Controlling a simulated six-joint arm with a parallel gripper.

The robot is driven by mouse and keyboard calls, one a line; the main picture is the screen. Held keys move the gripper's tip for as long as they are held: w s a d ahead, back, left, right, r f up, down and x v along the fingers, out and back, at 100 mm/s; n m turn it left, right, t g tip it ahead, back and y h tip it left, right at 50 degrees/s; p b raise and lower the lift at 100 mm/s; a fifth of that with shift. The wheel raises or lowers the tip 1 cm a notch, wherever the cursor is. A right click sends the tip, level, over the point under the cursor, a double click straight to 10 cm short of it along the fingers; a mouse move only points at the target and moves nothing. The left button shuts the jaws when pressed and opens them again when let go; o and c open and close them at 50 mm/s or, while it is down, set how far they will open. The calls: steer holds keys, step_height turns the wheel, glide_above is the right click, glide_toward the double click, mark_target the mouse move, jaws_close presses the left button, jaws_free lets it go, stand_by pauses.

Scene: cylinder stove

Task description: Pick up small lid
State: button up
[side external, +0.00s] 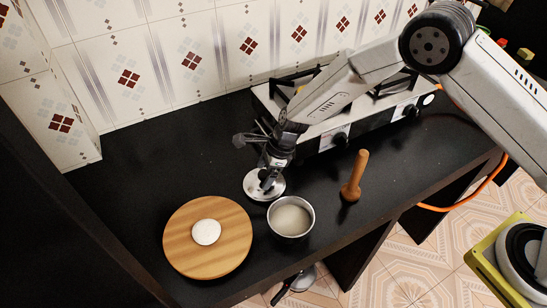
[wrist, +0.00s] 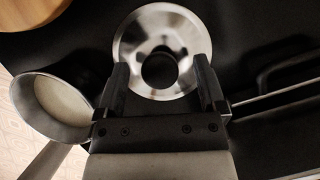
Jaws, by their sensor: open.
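The small lid (side external: 252,184) is a round, shiny metal disc with a dark knob, lying on the black counter. In the wrist view the lid (wrist: 135,45) shows with its dark round knob (wrist: 159,69) in the middle. My gripper (side external: 268,180) is right over the lid, pointing down. In the wrist view its two fingers (wrist: 160,82) are open, one on each side of the knob, with a gap on both sides. Whether the fingertips touch the lid cannot be told. The fingers hide part of the lid's rim.
A metal pot (side external: 291,217) with whitish contents stands close to the lid. A round wooden board (side external: 180,245) carries a white round piece (side external: 206,232). A wooden pestle-like tool (side external: 355,175) stands right of the pot. The stove (side external: 310,138) is behind. Bare counter lies left of the lid.

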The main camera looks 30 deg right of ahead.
steer(key=shift+a+f, duration=0.1)
steer(key=shift+f, duration=0.25)
jaws_close()
stand_by(0.3)
steer(key=shift+r, duration=0.15)
steer(key=shift+r, duration=0.85)
steer(key=s+d+r, duration=0.5)
steer(key=s+r, duration=0.6)
steer(key=s, duration=0.2)
steer(key=shift+d, duration=0.1)
